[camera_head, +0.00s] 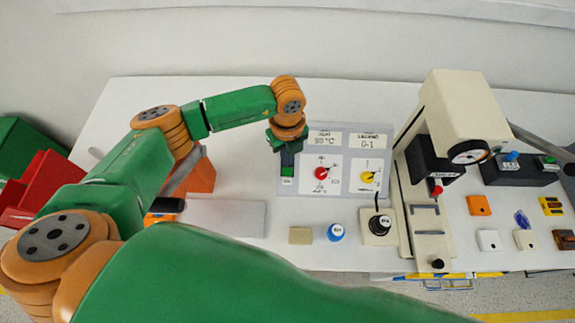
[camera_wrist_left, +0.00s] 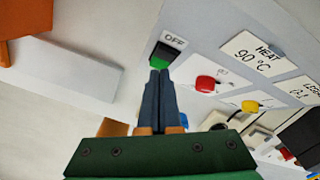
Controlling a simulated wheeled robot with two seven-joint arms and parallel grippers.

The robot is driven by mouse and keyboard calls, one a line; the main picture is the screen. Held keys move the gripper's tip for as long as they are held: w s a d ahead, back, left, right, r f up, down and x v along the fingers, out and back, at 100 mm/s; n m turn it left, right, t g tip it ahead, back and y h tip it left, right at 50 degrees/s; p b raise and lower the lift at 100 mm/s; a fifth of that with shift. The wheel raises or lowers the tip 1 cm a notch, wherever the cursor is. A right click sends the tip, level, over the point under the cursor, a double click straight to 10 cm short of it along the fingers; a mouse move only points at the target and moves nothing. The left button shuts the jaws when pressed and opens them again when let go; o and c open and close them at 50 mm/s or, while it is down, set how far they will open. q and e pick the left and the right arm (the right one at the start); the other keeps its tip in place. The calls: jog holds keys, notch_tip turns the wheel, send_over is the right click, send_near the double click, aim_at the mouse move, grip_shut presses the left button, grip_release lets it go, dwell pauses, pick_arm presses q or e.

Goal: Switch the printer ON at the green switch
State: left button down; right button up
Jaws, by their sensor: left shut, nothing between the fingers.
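The green switch (camera_wrist_left: 159,58) is on a grey panel in the left wrist view, with a black part on its upper side and an "OFF" label (camera_wrist_left: 174,40) just above it. In the head view the green switch (camera_head: 287,171) is at the panel's left side, partly covered by my gripper. My left gripper (camera_head: 288,160) is shut and empty. In the wrist view its fingertips (camera_wrist_left: 160,74) are right at the green part's lower edge; I cannot tell whether they touch it. My right gripper is not in view.
The grey panel (camera_head: 330,138) also carries a red knob (camera_head: 321,173) and a yellow knob (camera_head: 368,177). A beige press (camera_head: 462,108) stands to its right. An orange block (camera_head: 201,176) is left.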

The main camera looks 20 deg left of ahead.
aim_at(287, 171)
pick_arm(q)
jog(key=shift+f+b, duration=1.35)
jog(key=shift+f, duration=0.15)
dwell(0.9)
jog(key=shift+s+r, duration=0.1)
notch_tip(287, 171, up, 7)
jog(key=p, duration=0.6)
